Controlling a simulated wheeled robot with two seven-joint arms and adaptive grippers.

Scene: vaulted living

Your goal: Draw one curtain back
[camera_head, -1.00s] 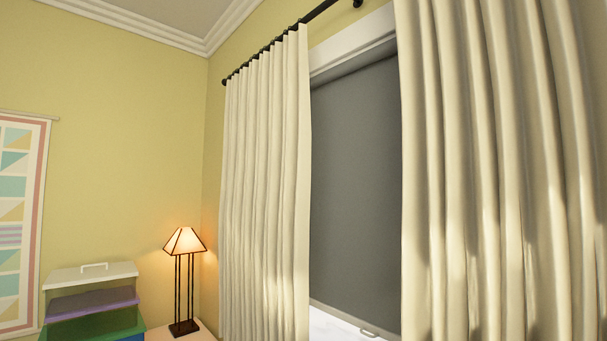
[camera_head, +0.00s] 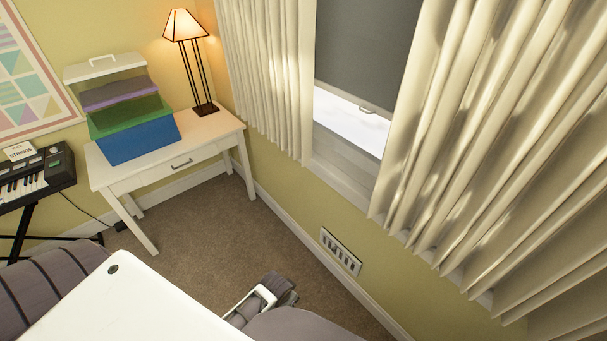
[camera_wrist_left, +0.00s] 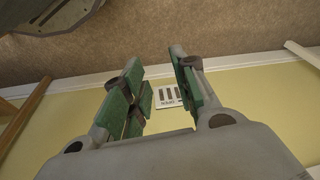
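Two cream curtains hang at the window in the head view. The left curtain (camera_head: 268,75) hangs in narrow folds beside the lamp. The right curtain (camera_head: 490,150) is wider and nearer, covering the right side of the window. Between them a grey blind (camera_head: 365,45) covers most of the glass, with a bright strip below it. My left gripper (camera_wrist_left: 158,68) is open and empty in the left wrist view, its green-padded fingers apart, facing the lower wall and floor. No curtain shows in that view. I cannot make out my right gripper.
A white side table (camera_head: 205,140) in the corner holds a lit lamp (camera_head: 188,60) and stacked coloured boxes (camera_head: 135,130). A keyboard (camera_head: 30,185) stands at the left. Brown carpet (camera_head: 205,225) is clear between.

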